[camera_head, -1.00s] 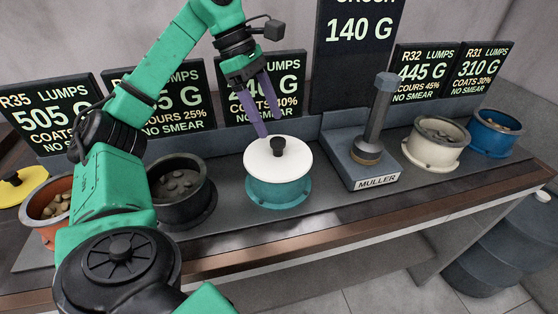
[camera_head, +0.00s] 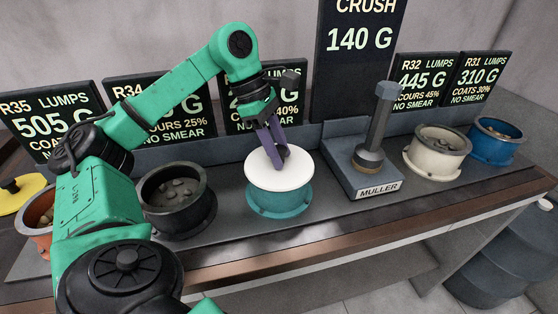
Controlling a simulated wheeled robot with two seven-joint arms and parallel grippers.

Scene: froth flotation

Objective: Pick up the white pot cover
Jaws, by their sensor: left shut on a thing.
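The white pot cover (camera_head: 283,176) is a round disc with a dark knob on top. It sits on the teal pot (camera_head: 280,203) in the middle of the bench. My left gripper (camera_head: 279,157) reaches down from behind the pot, with its purple fingers shut on the cover's knob. The fingers hide most of the knob. The cover looks level, and I see no clear gap between it and the pot. My right gripper is not in view.
A dark pot (camera_head: 172,195) with lumps stands left of the teal pot. The muller stand (camera_head: 362,185) with its upright post is close on the right. Cream (camera_head: 436,152) and blue (camera_head: 494,142) pots stand farther right. Signs line the back.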

